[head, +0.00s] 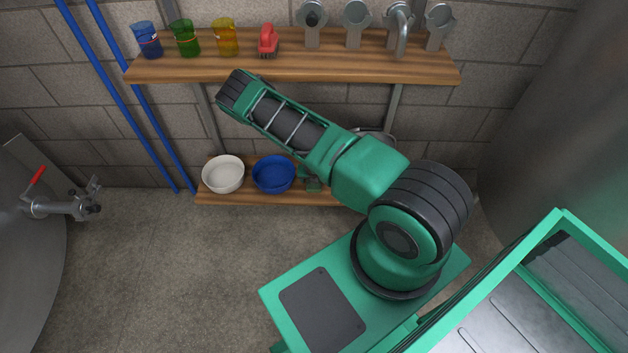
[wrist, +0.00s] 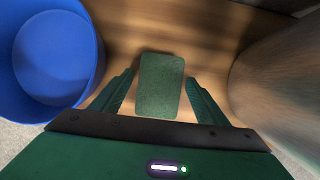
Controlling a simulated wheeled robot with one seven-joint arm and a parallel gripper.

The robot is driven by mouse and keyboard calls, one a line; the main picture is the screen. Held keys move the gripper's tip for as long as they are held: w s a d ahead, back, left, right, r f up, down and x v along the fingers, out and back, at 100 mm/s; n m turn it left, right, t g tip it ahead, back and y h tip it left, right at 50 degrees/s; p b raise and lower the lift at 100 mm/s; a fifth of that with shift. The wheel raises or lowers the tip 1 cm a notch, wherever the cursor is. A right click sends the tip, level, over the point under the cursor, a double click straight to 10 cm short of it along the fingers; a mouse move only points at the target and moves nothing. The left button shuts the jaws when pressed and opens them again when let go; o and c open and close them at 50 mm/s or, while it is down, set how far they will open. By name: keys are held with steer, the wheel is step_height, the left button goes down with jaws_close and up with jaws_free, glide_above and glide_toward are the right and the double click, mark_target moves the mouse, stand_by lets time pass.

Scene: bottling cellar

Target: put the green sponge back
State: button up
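The green sponge (wrist: 160,85) is a dark green rounded block in the wrist view, over the wooden lower shelf. My gripper (wrist: 160,78) has one finger on each side of it, with a narrow gap showing between each finger and the sponge. The gripper looks open, and I cannot tell whether the sponge rests on the shelf. In the head view, my arm hides most of this spot; only a small green part shows beside the blue bowl (head: 273,175).
The blue bowl also shows close on the left in the wrist view (wrist: 55,60); a shiny rounded vessel (wrist: 285,85) stands close on the right. A white bowl (head: 223,174) is on the lower shelf (head: 240,199). Cups, a red brush (head: 268,40) and metal fittings line the upper shelf (head: 290,69).

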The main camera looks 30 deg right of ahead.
steer(key=shift+r, duration=0.15)
steer(key=v, duration=1.2)
stand_by(0.3)
